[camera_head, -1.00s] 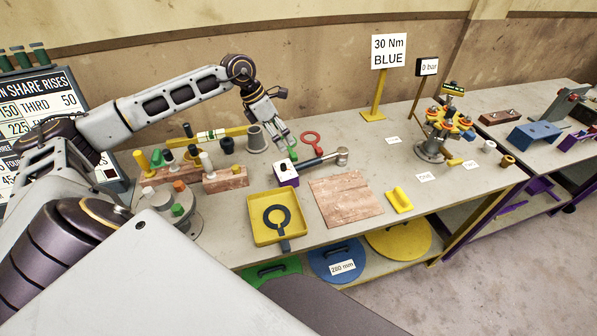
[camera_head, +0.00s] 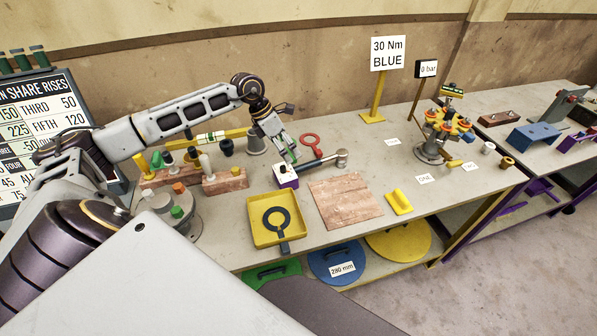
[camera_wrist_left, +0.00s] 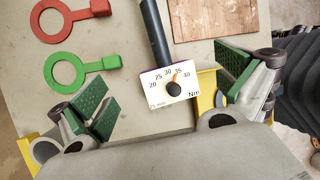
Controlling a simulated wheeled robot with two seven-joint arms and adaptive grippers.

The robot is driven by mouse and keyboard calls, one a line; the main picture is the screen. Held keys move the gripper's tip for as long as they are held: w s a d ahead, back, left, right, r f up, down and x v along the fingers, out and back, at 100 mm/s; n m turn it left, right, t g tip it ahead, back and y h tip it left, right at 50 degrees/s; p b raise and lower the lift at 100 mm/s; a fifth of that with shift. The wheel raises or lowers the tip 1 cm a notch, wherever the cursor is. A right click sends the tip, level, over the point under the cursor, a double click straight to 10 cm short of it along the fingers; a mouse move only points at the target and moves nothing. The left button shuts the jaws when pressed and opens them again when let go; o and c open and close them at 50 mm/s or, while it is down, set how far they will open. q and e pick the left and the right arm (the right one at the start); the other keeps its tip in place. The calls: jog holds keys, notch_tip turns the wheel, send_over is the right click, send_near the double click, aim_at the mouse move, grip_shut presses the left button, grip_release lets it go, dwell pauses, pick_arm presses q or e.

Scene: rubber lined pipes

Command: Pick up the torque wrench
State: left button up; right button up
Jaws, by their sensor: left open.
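The torque wrench lies on the workbench: its white dial box with purple sides (camera_head: 287,178) is at the left end, and its dark shaft (camera_head: 316,162) runs right to a metal head (camera_head: 342,156). In the left wrist view its dial face (camera_wrist_left: 165,95), marked 20 to 40 Nm, sits between the fingers, with the dark shaft (camera_wrist_left: 154,30) leading up out of frame. My left gripper (camera_head: 284,150) is open and empty, just above and behind the dial box. Its green-padded fingers (camera_wrist_left: 167,86) are spread to either side of the dial. My right gripper is not in view.
A red ring (camera_head: 311,140) and a green ring (camera_wrist_left: 72,72) lie close behind the wrench. A yellow tray (camera_head: 262,239) and a wooden board (camera_head: 345,205) lie in front. A grey cone (camera_head: 256,141) and wooden peg blocks (camera_head: 225,181) stand to the left.

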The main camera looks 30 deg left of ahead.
aim_at(298, 168)
pick_arm(q)
jog(key=x, duration=0.3)
jog(key=shift+d+f, duration=0.15)
jog(key=shift+f, duration=0.15)
jog(key=shift+w+f, duration=0.1)
jog(key=shift+f, duration=0.15)
jog(key=shift+d+f, duration=0.15)
jog(key=shift+d+f+p, duration=0.25)
jog(key=shift+f+p, duration=0.15)
jog(key=shift+f, duration=0.2)
jog(key=shift+x, duration=0.85)
jog(key=shift+w+d+f, duration=0.15)
jog(key=shift+d+f, duration=0.05)
jog(key=shift+f, duration=0.45)
jog(key=shift+d+f, duration=0.1)
jog(key=shift+f, duration=0.2)
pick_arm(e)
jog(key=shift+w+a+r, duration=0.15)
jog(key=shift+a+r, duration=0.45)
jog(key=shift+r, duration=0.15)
